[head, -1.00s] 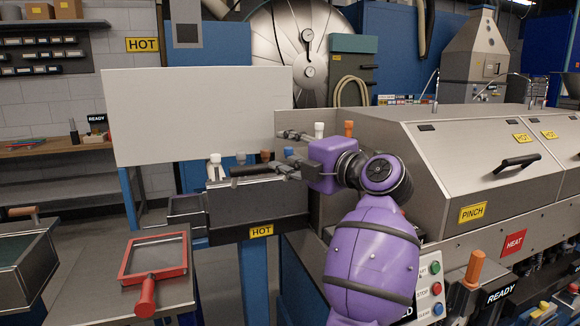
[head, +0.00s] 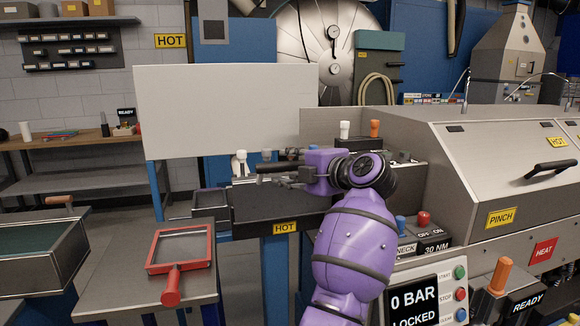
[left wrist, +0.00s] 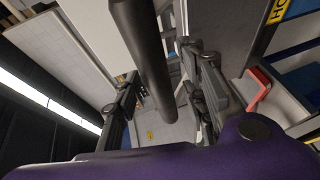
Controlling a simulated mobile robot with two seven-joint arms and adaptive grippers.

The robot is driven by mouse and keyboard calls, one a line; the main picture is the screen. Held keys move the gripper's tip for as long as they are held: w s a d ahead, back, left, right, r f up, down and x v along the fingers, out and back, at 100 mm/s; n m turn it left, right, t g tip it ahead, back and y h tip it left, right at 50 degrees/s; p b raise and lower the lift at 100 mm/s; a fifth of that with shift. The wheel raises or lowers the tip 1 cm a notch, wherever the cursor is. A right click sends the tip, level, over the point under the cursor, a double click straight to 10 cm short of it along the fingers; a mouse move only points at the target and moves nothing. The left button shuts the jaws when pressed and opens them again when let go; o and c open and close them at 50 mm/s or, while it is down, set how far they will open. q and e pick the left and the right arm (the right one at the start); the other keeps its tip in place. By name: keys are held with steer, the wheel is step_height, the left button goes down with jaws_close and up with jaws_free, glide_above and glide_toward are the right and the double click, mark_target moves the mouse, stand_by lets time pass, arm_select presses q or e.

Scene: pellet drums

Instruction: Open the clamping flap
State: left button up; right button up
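My left gripper (head: 272,172) is at the black box marked HOT (head: 262,211), among several small levers on its top. In the left wrist view a thick dark bar (left wrist: 148,60) runs between the two fingers, with gaps on both sides. The left gripper (left wrist: 165,95) looks open around it, not closed on it. A white-topped lever (head: 240,163) stands just left of the fingers. I cannot tell for sure which part is the clamping flap; my wrist and fingers cover some of the box's top. The display (head: 413,306) reads 0 BAR, LOCKED. My right gripper is not in view.
A large pale panel (head: 225,110) stands behind the box. A red frame with a handle (head: 180,250) lies on a bench at lower left. Floor shows between the benches.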

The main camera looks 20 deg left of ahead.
arm_select(q)
steer(key=shift+c, duration=0.5)
steer(key=c, duration=0.8)
jaws_close()
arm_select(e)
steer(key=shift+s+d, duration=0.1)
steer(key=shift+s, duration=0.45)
arm_select(q)
steer(key=shift+s, duration=0.1)
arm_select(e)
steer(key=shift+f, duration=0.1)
